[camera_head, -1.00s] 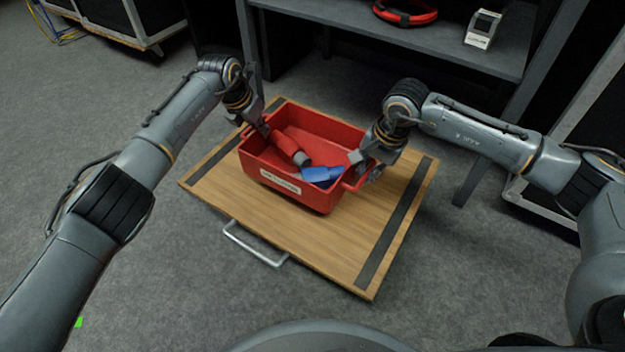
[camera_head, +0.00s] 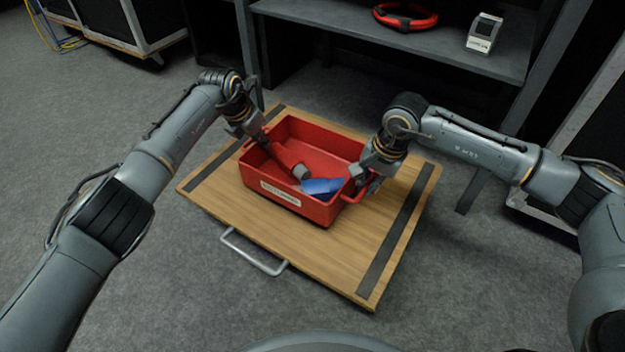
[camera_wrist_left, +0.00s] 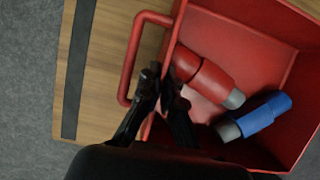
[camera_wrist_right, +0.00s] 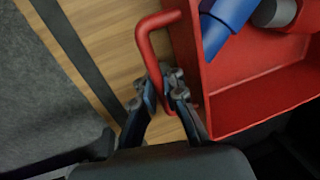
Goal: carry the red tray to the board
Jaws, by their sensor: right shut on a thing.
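The red tray (camera_head: 300,215) is an open box with a white label on its front wall. It is over the middle of the wooden board (camera_head: 310,255), looking level and on or very close to it. A red connector (camera_wrist_left: 205,75) and a blue connector (camera_head: 321,187) lie inside. My right gripper (camera_wrist_right: 166,80) is shut on the tray's right-hand handle (camera_wrist_right: 143,40). My left gripper (camera_wrist_left: 160,85) is at the tray's other end, its fingertips close together by the wall and inside the handle loop (camera_wrist_left: 130,65). Whether they grip anything is unclear.
The board has black strips along two sides and a metal pull handle (camera_head: 255,255) in front. A dark shelf (camera_head: 400,38) behind carries a red ring (camera_head: 405,17) and a small grey box (camera_head: 484,32). Cases stand at the back left and right. Grey floor is clear around the board.

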